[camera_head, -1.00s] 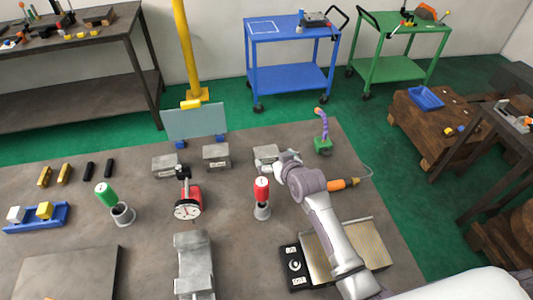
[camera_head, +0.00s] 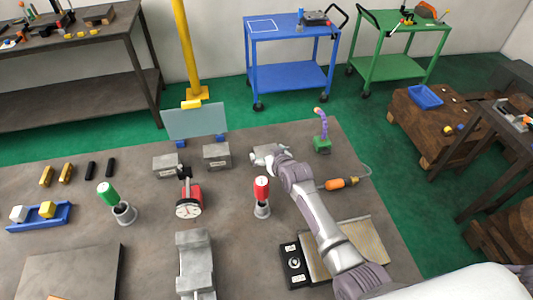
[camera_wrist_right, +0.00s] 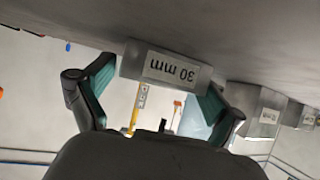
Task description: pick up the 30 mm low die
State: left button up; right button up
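The 30 mm low die (camera_wrist_right: 166,66) is a grey block with a white "30 mm" label, which appears upside down in the right wrist view. In the head view the die (camera_head: 263,149) stands at the back of the bench, partly hidden by my right gripper (camera_head: 270,160). In the wrist view my right gripper (camera_wrist_right: 160,80) is open, with one teal-padded finger on each side of the die. The left finger looks slightly apart from it; whether the right finger touches is unclear. My left gripper is not in view.
Two similar grey blocks (camera_head: 216,157) (camera_head: 166,166) stand left of the die. A green-based stand with a purple stem (camera_head: 322,144) is to its right. A red-topped tool (camera_head: 261,196) stands upright nearer, and an orange-handled tool (camera_head: 335,184) lies right of my arm.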

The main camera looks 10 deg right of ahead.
jog(key=c, duration=1.3)
jog(key=shift+w+r, duration=0.1)
jog(key=shift+r, duration=0.15)
